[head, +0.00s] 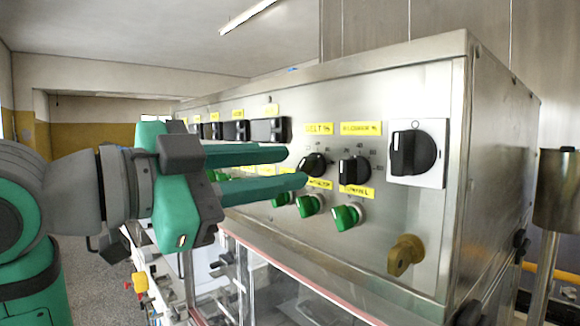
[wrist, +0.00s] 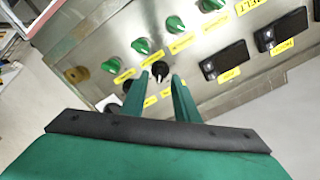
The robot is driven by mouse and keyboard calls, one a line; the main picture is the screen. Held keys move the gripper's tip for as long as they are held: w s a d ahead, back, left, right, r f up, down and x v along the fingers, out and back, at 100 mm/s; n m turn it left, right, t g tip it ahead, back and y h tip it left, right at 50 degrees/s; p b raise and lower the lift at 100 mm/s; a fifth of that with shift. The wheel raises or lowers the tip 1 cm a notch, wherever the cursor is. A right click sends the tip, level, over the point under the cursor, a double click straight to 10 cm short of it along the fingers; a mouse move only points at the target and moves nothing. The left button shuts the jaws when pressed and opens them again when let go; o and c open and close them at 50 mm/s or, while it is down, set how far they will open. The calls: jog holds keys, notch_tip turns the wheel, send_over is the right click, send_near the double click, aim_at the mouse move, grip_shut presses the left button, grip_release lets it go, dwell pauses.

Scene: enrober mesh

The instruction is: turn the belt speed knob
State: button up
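The belt speed knob (head: 313,165) is a small black dial under a yellow label (head: 319,129) on the steel panel. My gripper (head: 295,167) is open and points at it, with the two green fingertips just in front of its left side. In the wrist view the knob (wrist: 159,70) shows in the gap between the spread fingertips (wrist: 161,78). I see space on both sides of it there, and no contact is clear. Whether the tips reach past its face I cannot tell. Its scale is partly hidden by the fingers.
A similar black knob (head: 354,169) sits close on the right, and a large black switch (head: 413,152) beyond it. Green knobs (head: 346,216) line up below, with a brass key-like knob (head: 405,255) lower right.

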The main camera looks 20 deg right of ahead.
aim_at(309, 166)
jog(key=shift+x, duration=1.2)
jog(key=shift+c, duration=0.7)
grip_shut()
jog(key=shift+n, duration=0.4)
jog(key=n, duration=0.3)
jog(key=shift+n, duration=2)
